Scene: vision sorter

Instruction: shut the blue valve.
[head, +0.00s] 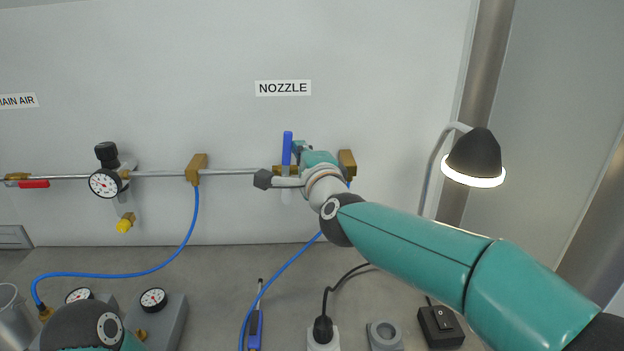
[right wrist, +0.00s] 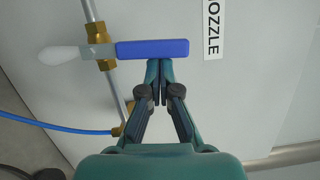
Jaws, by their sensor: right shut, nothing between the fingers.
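The blue valve handle (head: 287,148) stands upright on the brass valve body (head: 279,170) under the NOZZLE label, square to the metal pipe. In the right wrist view the handle (right wrist: 152,49) lies level across the picture, and the pipe passes behind its grey end. My right gripper (head: 297,146) is at the right side of the handle in the head view. In the right wrist view its shut fingertips (right wrist: 159,62) are right against or just short of the handle's side, with nothing between them. My left gripper is out of view; only part of my left arm shows at the lower left.
A gauge (head: 104,182) with a black knob and a red handle (head: 33,184) sit along the pipe at left. Blue hoses (head: 183,243) hang to the bench. A lamp (head: 473,160) stands at right.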

